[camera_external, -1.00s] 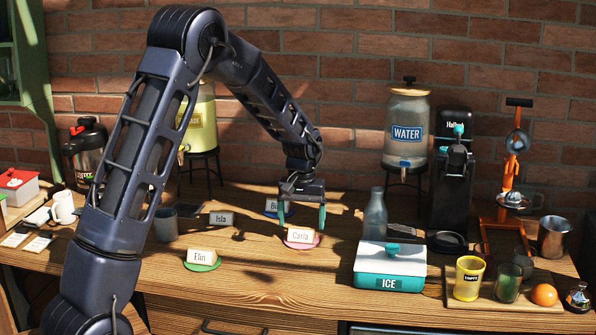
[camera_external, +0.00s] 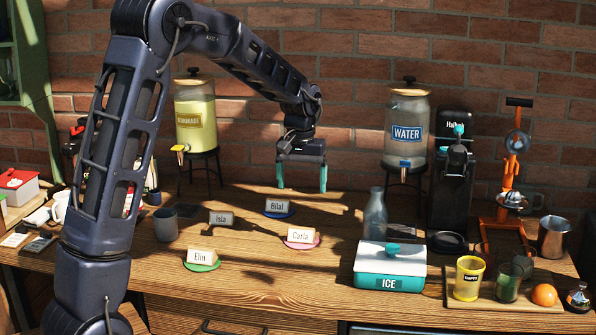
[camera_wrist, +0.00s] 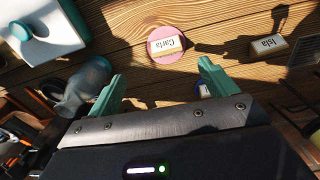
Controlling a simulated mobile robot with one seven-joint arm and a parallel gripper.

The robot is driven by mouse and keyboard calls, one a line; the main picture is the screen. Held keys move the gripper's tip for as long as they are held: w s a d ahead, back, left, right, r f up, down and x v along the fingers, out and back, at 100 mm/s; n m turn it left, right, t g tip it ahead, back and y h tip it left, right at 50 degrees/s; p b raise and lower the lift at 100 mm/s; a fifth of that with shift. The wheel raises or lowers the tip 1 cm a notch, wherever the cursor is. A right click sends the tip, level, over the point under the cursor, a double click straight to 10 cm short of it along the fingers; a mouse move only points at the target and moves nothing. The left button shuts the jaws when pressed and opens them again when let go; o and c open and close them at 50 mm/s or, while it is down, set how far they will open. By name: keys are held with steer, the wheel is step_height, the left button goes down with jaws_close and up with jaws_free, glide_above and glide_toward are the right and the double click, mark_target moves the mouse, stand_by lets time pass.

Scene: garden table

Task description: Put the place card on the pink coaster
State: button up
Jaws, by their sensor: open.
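The place card reading "Carla" (camera_external: 300,235) stands on the pink coaster (camera_external: 314,244) near the middle of the table. In the wrist view the Carla card (camera_wrist: 167,45) also rests on the round pink coaster (camera_wrist: 160,59). My gripper (camera_external: 302,188) is open and empty, raised above and behind the card. Its teal fingertips are well apart in the wrist view (camera_wrist: 163,78). Other place cards are "Bilal" (camera_external: 277,205) on a blue coaster, "Elin" (camera_external: 201,256) on a green coaster (camera_external: 202,267), and "Isla" (camera_external: 221,218), with no coaster visible under it.
A glass bottle (camera_external: 375,215) and the teal and white ice box (camera_external: 390,267) stand right of the cards. A grey cup (camera_external: 166,224) stands at left. Lemonade (camera_external: 195,120) and water (camera_external: 406,130) dispensers stand at the back. The front middle of the table is clear.

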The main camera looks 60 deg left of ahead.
steer(key=s+d+r+m+t, duration=0.1)
steer(key=s+d+r+m, duration=0.1)
steer(key=s+d+r, duration=0.6)
steer(key=s+d+r+m+t, duration=0.1)
steer(key=s+d+r+m, duration=0.1)
steer(key=s+d+r, duration=0.5)
steer(key=s+d+f+m+t, duration=0.1)
steer(key=s+d, duration=0.4)
steer(key=s, duration=0.6)
steer(key=s+d+f+m+t, duration=0.1)
steer(key=s+d, duration=0.4)
steer(key=s, duration=0.6)
steer(key=shift+s+f+m, duration=0.35)
steer(key=shift+f+m, duration=0.4)
steer(key=shift+m, duration=0.45)
steer(key=shift+o, duration=0.4)
